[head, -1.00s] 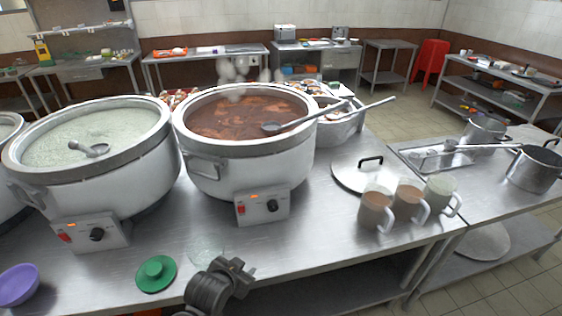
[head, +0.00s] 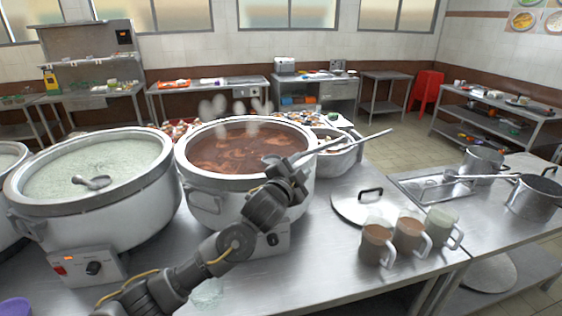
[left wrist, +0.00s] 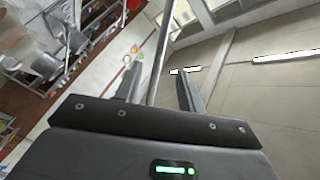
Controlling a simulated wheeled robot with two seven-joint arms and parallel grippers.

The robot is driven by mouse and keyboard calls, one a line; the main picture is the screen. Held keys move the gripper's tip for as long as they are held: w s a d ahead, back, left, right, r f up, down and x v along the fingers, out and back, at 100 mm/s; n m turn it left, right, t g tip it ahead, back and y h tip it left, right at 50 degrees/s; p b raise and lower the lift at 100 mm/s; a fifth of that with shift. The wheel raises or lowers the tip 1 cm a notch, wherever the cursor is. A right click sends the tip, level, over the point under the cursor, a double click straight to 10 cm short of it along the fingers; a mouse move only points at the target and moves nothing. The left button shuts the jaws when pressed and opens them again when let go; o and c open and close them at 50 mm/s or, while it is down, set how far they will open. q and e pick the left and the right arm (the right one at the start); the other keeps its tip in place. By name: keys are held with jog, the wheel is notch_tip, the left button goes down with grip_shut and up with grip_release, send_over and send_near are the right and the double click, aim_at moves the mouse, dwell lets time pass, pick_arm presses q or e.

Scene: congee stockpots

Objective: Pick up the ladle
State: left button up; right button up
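A metal ladle (head: 325,147) rests in the pot of reddish-brown soup (head: 238,148), its handle slanting up to the right over the rim. My left gripper (head: 297,165) is at this ladle above the pot's right rim and covers part of the handle. In the left wrist view a thin grey rod, seemingly the handle (left wrist: 162,40), runs between the two spread fingers (left wrist: 158,92), with gaps on both sides. A second ladle (head: 93,182) lies in the pale green congee pot (head: 95,170). My right gripper is out of view.
Another long handle (head: 372,138) slants from the pot behind on the right (head: 345,160). A lid (head: 355,208) and three mugs (head: 410,235) stand right of the pot. Metal pots (head: 483,163) stand farther right. Steam rises above the soup.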

aim_at(312, 152)
pick_arm(q)
jog(key=p+x, duration=0.1)
jog(key=x, duration=0.2)
jog(key=shift+w+d+r, duration=0.15)
jog(key=shift+w+d, duration=0.15)
jog(key=shift+w, duration=0.05)
jog(key=shift+w+d, duration=0.15)
jog(key=shift+w, duration=0.35)
jog(key=shift+w+d+r+p, duration=0.15)
jog(key=shift+w+p, duration=0.1)
jog(key=shift+p, duration=0.3)
jog(key=p+x, duration=0.1)
jog(key=x, duration=0.2)
jog(key=shift+d+p, duration=0.1)
jog(key=shift+p, duration=0.3)
jog(key=shift+w+d, duration=0.25)
jog(key=shift+w, duration=0.4)
jog(key=shift+c, duration=0.5)
grip_shut()
